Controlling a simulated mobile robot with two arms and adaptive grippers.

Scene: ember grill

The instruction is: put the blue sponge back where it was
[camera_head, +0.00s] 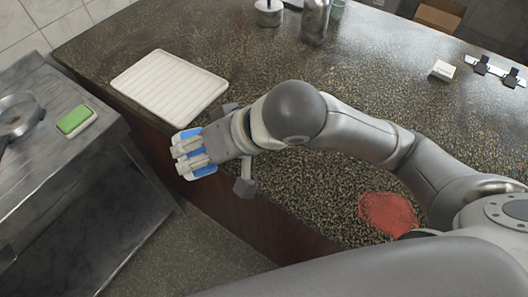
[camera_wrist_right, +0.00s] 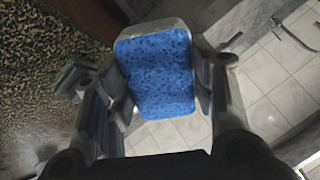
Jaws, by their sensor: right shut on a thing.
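The blue sponge (camera_head: 187,153) is held in my right gripper (camera_head: 190,154), off the front edge of the dark speckled counter in the head view. In the right wrist view the blue sponge (camera_wrist_right: 156,72) fills the space between the fingers of my right gripper (camera_wrist_right: 158,85), its blue face toward the camera. Part of the sponge is hidden behind the fingers in the head view. My left gripper is not in view.
A white ribbed tray (camera_head: 170,88) lies on the speckled counter (camera_head: 250,60) just behind the gripper. A green sponge (camera_head: 75,119) and a pan (camera_head: 17,113) are on the metal surface at left. A red patch (camera_head: 388,213) and a small white box (camera_head: 443,70) are on the counter.

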